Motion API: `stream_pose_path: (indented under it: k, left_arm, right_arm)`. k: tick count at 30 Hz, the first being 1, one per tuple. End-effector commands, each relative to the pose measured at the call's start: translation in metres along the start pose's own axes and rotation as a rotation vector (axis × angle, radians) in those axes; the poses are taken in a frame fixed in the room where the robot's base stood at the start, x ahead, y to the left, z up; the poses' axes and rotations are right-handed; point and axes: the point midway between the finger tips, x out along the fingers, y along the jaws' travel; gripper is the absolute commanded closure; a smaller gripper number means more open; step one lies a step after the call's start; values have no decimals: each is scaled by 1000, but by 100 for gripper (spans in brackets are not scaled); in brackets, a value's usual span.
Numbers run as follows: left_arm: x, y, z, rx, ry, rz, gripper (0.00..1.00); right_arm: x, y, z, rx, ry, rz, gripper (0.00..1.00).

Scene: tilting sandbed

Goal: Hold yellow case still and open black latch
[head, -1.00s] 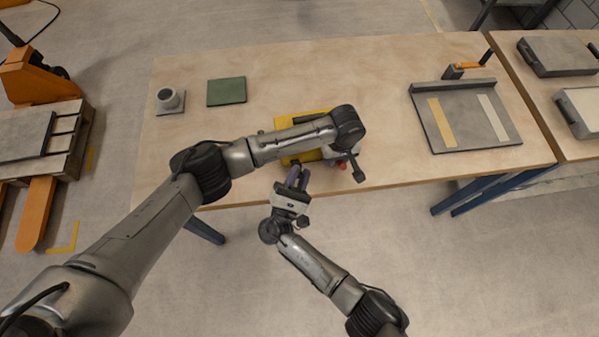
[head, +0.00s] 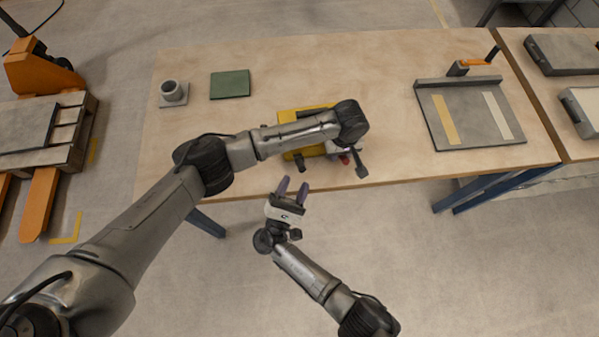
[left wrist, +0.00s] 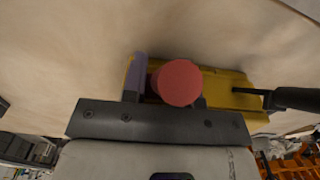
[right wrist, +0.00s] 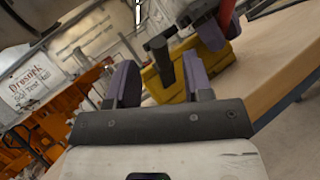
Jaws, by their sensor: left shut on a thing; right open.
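The yellow case (head: 291,116) lies near the table's front edge, partly hidden by my left arm; it also shows in the right wrist view (right wrist: 180,62). My left gripper (left wrist: 168,90) is at the case's front right, its fingers about a red knob (left wrist: 180,82), which hides part of one finger. It appears shut on that knob. The black latch (right wrist: 158,48) stands out from the case's front like a T-shaped lever; it also shows in the left wrist view (left wrist: 292,98). My right gripper (head: 292,186) is open and empty, just off the table's front edge, apart from the latch.
A grey round fixture (head: 173,93) and a green mat (head: 230,85) lie at the table's back left. A grey board (head: 468,115) with two strips and an orange-handled part lies at the right. An orange pallet jack (head: 40,75) stands left of the table.

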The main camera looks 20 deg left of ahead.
Motion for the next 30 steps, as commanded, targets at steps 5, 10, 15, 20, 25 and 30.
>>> stream_pose_path:
  k: [5, 10, 15, 20, 25, 30]
  left_arm:
    - [0, 0, 0, 0, 0, 0, 100]
    - [0, 0, 0, 0, -1, 0, 100]
    - [0, 0, 0, 0, -1, 0, 100]
    - [0, 0, 0, 0, -1, 0, 100]
    - [0, 0, 0, 0, 0, 0, 58]
    - [0, 0, 0, 0, 0, 0, 43]
  right_arm:
    - [-18, 0, 0, 1, 1, 0, 54]
    - [-25, 0, 0, 1, 0, -1, 54]
    - [-25, 0, 0, 1, 0, -1, 54]
    - [-25, 0, 0, 1, 0, -1, 54]
    - [-25, 0, 0, 1, 0, -1, 54]
    - [-25, 0, 0, 1, 0, -1, 54]
